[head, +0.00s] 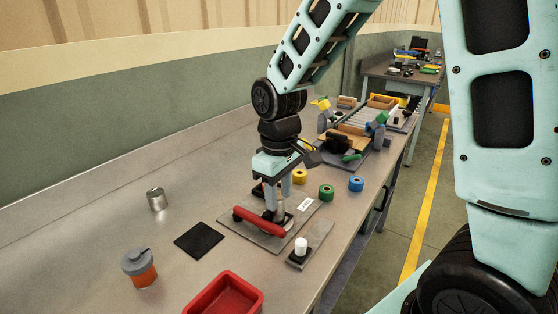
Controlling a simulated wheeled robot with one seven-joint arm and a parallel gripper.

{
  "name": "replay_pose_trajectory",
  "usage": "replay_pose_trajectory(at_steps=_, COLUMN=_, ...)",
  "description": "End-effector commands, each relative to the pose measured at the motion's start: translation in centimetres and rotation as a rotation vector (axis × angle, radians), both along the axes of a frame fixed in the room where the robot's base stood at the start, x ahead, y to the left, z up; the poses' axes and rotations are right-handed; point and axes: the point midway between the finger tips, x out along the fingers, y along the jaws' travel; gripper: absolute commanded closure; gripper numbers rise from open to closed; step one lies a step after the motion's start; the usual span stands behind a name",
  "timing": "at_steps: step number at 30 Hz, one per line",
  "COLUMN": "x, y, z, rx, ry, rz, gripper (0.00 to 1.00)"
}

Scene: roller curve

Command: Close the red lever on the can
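A red lever (259,222) lies low and slanted across a grey plate (254,241) on the table. It seems to belong to a small dark and metal fixture on that plate. My gripper (278,204) points down just above and behind the lever's right part, with two pale fingers a little apart. A small metallic cylindrical shape (281,216) shows at the fingertips; I cannot tell whether the fingers touch it or the lever. A separate silver can (157,199) stands upright at the left, away from the lever.
A black square mat (199,241), an orange cup with grey lid (139,267) and a red tray (224,297) are at the left and front. Green (326,192) and blue (356,183) rolls stand behind.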

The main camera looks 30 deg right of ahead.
Motion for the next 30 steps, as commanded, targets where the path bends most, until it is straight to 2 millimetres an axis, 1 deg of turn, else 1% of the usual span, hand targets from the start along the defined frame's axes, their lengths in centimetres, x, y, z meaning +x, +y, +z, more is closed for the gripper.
replay_pose_trajectory(at_steps=1, x=0.2, y=0.0, z=1.3, rx=0.001, ry=-0.006, rz=0.0, gripper=0.6)
replay_pose_trajectory(at_steps=6, x=0.1, y=0.0, z=4.9, rx=0.001, ry=-0.006, rz=0.0, gripper=0.6)
replay_pose_trajectory(at_steps=9, x=0.1, y=0.0, z=6.5, rx=0.0, ry=-0.004, rz=0.0, gripper=0.6)
replay_pose_trajectory(at_steps=12, x=0.1, y=0.0, z=7.6, rx=0.0, ry=-0.003, rz=0.0, gripper=0.6)
replay_pose_trajectory(at_steps=18, x=0.0, y=0.0, z=8.4, rx=-0.001, ry=-0.001, rz=0.0, gripper=0.6)
replay_pose_trajectory(at_steps=30, x=0.0, y=0.0, z=8.4, rx=0.0, ry=0.0, rz=0.0, gripper=0.6)
